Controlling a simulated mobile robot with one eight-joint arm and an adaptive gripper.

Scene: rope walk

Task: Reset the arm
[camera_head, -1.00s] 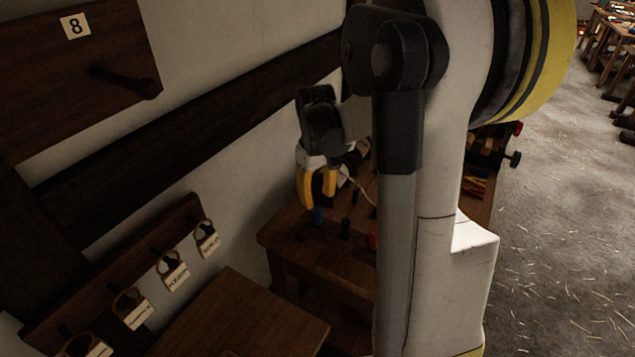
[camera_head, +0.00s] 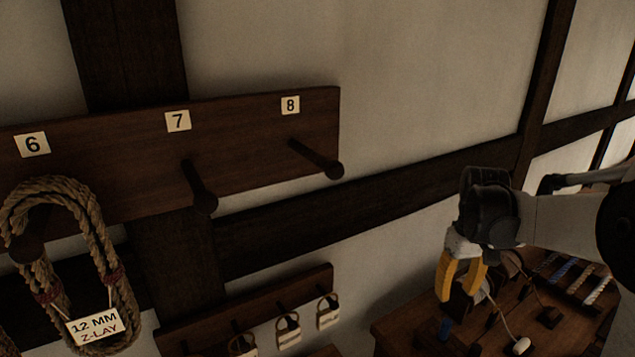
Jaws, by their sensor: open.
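My gripper (camera_head: 457,290) is at the right of the head view, with yellow fingers pointing down. The fingers are spread apart and nothing shows between them. It appears in front of a wooden workbench (camera_head: 405,326), clear of the wall boards. My pale arm reaches in from the right edge behind it.
A wall board (camera_head: 240,150) carries pegs marked 6, 7 and 8. A rope coil (camera_head: 95,245) tagged 12 MM Z-LAY hangs at peg 6; pegs 7 and 8 are bare. The bench bears small tools.

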